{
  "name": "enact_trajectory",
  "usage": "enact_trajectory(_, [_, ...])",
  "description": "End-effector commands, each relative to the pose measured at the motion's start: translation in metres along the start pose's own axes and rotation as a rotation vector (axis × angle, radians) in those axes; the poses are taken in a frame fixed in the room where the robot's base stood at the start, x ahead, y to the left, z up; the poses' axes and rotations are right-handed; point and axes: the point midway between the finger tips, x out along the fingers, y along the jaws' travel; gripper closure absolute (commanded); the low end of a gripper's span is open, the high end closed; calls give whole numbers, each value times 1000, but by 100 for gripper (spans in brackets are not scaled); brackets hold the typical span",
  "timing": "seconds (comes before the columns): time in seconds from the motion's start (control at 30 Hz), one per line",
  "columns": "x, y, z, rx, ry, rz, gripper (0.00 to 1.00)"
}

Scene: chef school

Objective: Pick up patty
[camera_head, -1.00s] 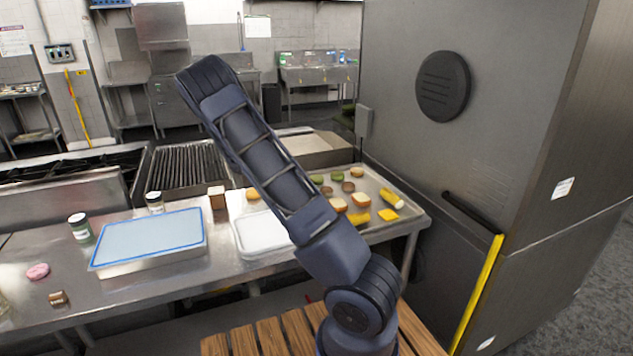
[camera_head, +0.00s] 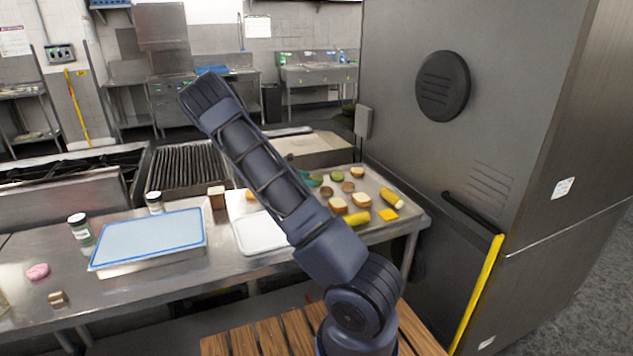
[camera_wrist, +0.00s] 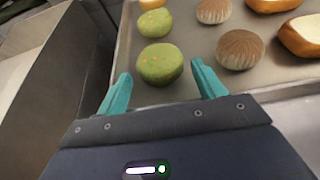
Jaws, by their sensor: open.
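Two brown round patties lie on the metal tray (camera_head: 375,180). The nearer patty (camera_wrist: 240,50) is right of my gripper in the wrist view and also shows in the head view (camera_head: 326,191). The other patty (camera_wrist: 213,11) is farther back, and shows in the head view (camera_head: 348,187). My gripper (camera_wrist: 161,72) is open and empty, with teal fingers over the tray edge. A green round piece (camera_wrist: 159,64) lies ahead, between the fingertips in the picture; whether they touch it is unclear. In the head view my arm partly hides the gripper.
Bread pieces (camera_head: 361,201), yellow pieces (camera_head: 388,215) and another green round (camera_wrist: 155,23) share the tray. A white tray (camera_head: 258,234) and a blue-topped box (camera_head: 150,241) stand left. A pink disc (camera_head: 38,271) lies far left. A tall metal cabinet (camera_head: 500,130) stands right.

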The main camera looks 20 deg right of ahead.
Motion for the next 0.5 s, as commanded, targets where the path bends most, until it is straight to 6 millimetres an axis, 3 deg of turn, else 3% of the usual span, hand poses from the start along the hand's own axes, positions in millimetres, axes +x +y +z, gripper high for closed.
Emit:
enact_trajectory(0.13, [17,0,0,0,0,0,31])
enact_trajectory(0.37, [19,0,1,1,0,1,31])
enact_trajectory(0.5, [19,0,1,1,0,0,57])
